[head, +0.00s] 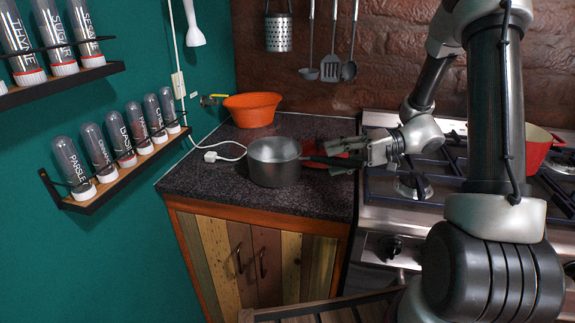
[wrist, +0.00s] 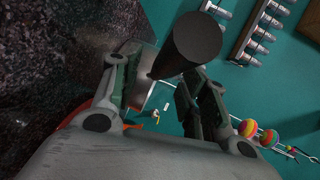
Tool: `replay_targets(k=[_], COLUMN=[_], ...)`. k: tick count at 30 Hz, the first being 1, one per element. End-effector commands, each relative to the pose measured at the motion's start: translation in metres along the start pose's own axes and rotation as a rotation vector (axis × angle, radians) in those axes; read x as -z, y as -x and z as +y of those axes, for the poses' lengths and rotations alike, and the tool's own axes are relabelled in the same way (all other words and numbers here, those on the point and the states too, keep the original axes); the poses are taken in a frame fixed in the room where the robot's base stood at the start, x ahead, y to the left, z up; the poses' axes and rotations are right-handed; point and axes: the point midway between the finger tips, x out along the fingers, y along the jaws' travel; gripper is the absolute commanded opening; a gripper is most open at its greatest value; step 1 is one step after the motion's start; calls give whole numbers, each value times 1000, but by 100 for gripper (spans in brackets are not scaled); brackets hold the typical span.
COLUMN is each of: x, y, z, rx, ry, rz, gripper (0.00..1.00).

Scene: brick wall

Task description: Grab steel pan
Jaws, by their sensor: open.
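The steel pan (head: 275,165) stands upright on the dark speckled counter, with its black handle (head: 325,160) pointing right toward my gripper (head: 350,153). My gripper is open, with its fingers at the handle's end. In the wrist view the dark round handle end (wrist: 193,42) looms large near the open fingers of my gripper (wrist: 163,92). A grey metal part, seemingly the pan, shows partly behind the left finger. I cannot tell whether the fingers touch the handle.
An orange bowl (head: 252,109) stands behind the pan. A white plug and cable (head: 215,156) lie to its left. A red object (head: 322,153) lies behind the handle. The stove (head: 395,215) with a red pot (head: 540,147) is at right. Spice shelves (head: 130,175) hang at left.

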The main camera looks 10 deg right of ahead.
Motion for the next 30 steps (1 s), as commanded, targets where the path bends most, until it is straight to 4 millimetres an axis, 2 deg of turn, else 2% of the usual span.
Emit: replay_targets(k=[3,6,14,21,30], x=[1,0,1,1,1], y=[-19,-29,-31,-31,-31], z=[0,0,0,0,-1], rx=[0,0,0,-1,1], ry=[0,-1,-1,0,1], rz=[-3,-3,0,0,0], gripper=[44,44,44,0,0])
